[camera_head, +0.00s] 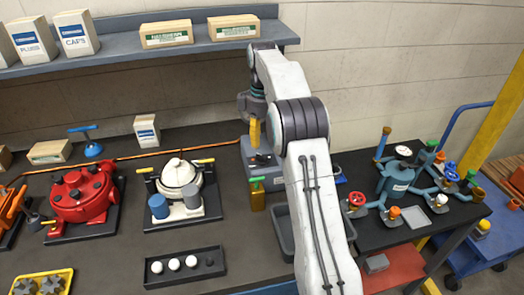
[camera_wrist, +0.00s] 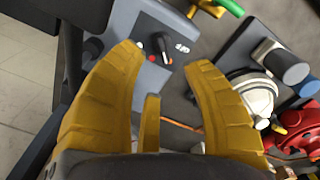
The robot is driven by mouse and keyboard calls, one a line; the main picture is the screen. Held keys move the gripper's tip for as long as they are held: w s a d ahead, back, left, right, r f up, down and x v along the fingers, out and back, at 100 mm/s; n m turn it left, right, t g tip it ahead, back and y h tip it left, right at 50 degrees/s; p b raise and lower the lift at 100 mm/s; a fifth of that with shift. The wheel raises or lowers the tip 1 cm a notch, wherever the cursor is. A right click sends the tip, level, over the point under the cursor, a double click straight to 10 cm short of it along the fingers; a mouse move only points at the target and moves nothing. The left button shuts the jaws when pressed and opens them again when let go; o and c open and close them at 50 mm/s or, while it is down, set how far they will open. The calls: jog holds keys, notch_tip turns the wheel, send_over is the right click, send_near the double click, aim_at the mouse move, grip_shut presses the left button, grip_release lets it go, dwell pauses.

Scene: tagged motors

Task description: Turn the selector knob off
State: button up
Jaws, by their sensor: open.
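The selector knob (camera_wrist: 163,46) is a small black knob on the top face of a grey control box (camera_wrist: 138,22), beside a red dot and a pale label. The box also shows in the head view (camera_head: 262,161), partly hidden by my arm; the knob cannot be made out there. In the wrist view the knob appears between and just beyond the fingertips; I cannot tell the remaining gap. In the head view my gripper (camera_head: 254,138) points down over the box.
A brass valve with a green handle (camera_head: 257,190) stands just in front of the box. A white motor (camera_head: 181,178) and a red motor (camera_head: 82,195) are to the left. A grey tray (camera_head: 285,235) lies near my arm. A blue valve manifold (camera_head: 396,180) is at right.

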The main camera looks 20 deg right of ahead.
aim_at(262, 159)
jog(key=shift+f+b, duration=0.4)
jog(key=shift+f, duration=3.15)
grip_shut()
